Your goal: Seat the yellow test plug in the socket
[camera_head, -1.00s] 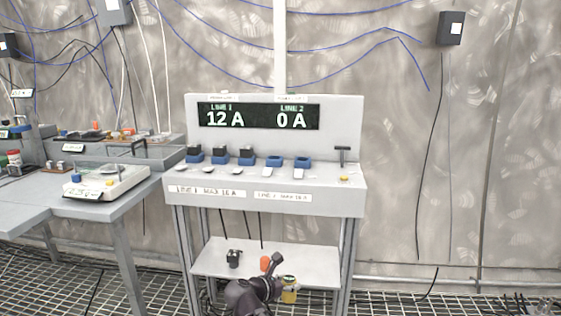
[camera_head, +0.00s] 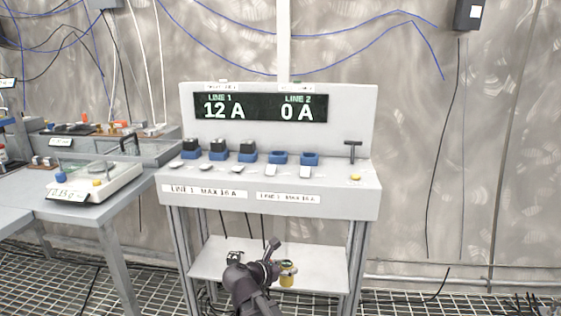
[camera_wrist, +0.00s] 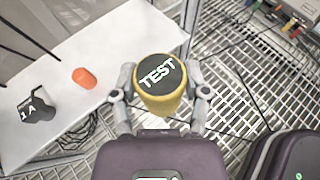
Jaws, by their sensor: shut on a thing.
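The yellow test plug (camera_wrist: 161,100), with a dark top reading TEST, is between the fingers of my gripper (camera_wrist: 160,97) in the wrist view. In the head view the plug (camera_head: 288,281) hangs in front of the console's lower shelf. Blue sockets stand in a row on the console top. Three of them hold black plugs (camera_head: 218,146). The two on the right, a middle one (camera_head: 278,158) and an end one (camera_head: 310,160), look empty. My gripper is well below and in front of them.
The console (camera_head: 300,207) has a display reading LINE 1 12 A and LINE 2 0 A, a T-shaped lever (camera_head: 353,150) and a yellow button (camera_head: 355,178). On the lower shelf (camera_wrist: 95,60) are an orange piece (camera_wrist: 86,77) and a black plug marked 1 A (camera_wrist: 38,106). A side table with a scale (camera_head: 98,178) stands left.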

